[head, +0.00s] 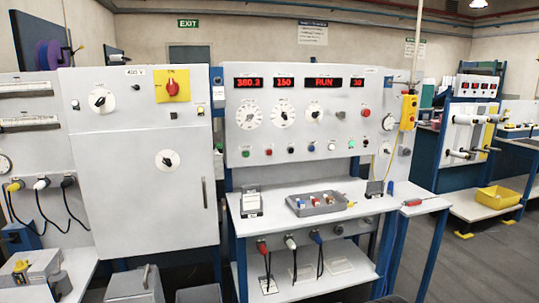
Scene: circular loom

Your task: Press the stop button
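A white control panel (300,120) with red lit displays stands in the middle of the head view. Its display (323,82) reads RUN. The labels are too small to read, so I cannot tell which is the stop button. My gripper is not in view.
A white bench (310,222) with a grey tray (318,207) juts out below the panel. A tall white cabinet (140,190) with a red rotary switch (172,88) stands left. Grey boxes (135,290) stand low in front. Floor shows at the right, beside a yellow bin (498,196).

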